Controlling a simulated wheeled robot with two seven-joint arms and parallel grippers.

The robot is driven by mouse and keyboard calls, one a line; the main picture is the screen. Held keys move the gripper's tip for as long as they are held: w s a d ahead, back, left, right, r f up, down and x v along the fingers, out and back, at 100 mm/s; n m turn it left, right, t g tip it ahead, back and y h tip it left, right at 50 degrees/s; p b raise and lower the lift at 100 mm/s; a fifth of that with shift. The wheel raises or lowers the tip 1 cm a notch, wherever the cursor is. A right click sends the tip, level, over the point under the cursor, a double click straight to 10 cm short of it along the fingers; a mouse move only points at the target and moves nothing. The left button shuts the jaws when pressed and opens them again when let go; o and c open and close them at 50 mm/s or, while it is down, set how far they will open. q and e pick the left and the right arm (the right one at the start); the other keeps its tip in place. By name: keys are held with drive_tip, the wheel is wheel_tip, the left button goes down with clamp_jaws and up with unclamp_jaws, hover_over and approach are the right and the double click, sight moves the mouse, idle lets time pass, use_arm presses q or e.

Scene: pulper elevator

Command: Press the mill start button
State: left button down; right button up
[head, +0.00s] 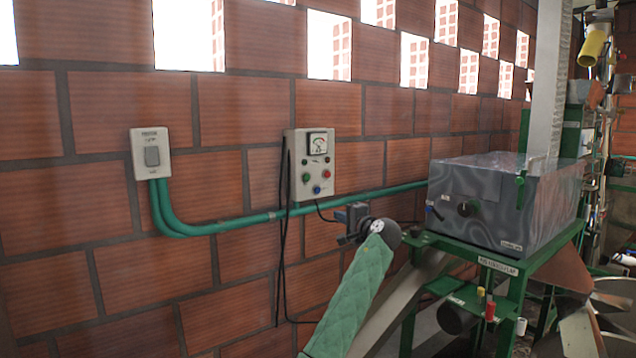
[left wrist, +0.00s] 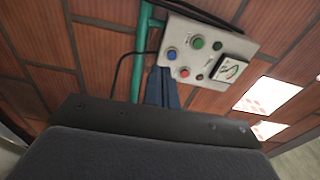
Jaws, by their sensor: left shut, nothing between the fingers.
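A grey control box (head: 301,150) is fixed to the brick wall, with a gauge on top and green, red and blue buttons below. The green button (head: 306,177) is at its left, the red button (head: 327,173) at its right and the blue button (head: 316,190) at the bottom. Their labels are too small to read. The box appears upside down in the left wrist view (left wrist: 241,47). My left gripper (head: 342,216) is shut and empty, below and right of the box in the head view. Its fingers (left wrist: 163,75) appear near the box's lower edge. My right gripper is out of view.
A switch plate (head: 139,143) sits on the wall at left, joined to a green conduit (head: 240,222). A black cable (head: 281,250) hangs beside the box. A grey machine housing (head: 470,185) on a green frame (head: 512,290) stands to the right.

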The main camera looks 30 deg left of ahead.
use_arm(q)
wheel_tip(320, 180, up, 8)
drive_tip(key=y, duration=0.1)
drive_tip(key=shift+w+a+n+g, duration=0.35)
drive_tip(key=shift+a+n+g, duration=0.05)
drive_tip(key=p, duration=0.6)
approach(308, 178)
drive_tip(key=x, duration=0.6)
drive_tip(key=shift+w+a, duration=0.15)
drive_tip(key=shift+a, duration=0.25)
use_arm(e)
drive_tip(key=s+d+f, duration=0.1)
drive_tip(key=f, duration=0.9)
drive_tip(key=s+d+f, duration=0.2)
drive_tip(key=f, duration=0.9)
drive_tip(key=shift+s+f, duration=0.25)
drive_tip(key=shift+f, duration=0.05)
